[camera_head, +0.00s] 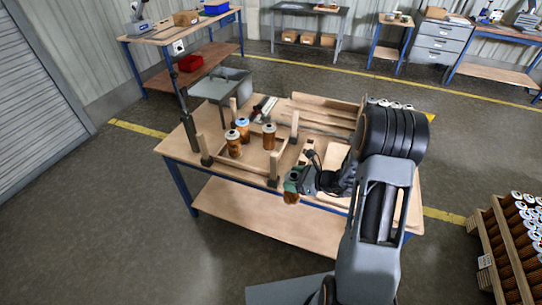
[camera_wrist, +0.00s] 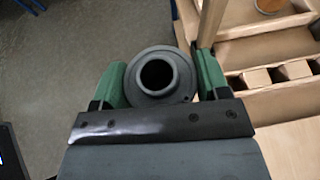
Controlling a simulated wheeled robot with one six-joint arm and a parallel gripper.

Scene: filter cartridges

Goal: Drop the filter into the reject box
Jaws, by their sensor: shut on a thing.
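My gripper (camera_head: 295,184) is shut on a filter (camera_head: 291,198) with an orange-brown body, held near the table's front edge beside the wooden frame. In the wrist view, the filter's round dark grey end with a central hole (camera_wrist: 180,87) sits between the green fingers of my gripper (camera_wrist: 160,80). No box is clearly marked as the reject box.
A wooden frame with corner posts (camera_head: 273,180) stands on the workbench (camera_head: 190,150), with three filters (camera_head: 269,136) inside it, one blue-topped. A wooden divided tray (camera_head: 325,103) lies behind. A crate (camera_head: 484,240) of several filters stands at the right. The floor at left is clear.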

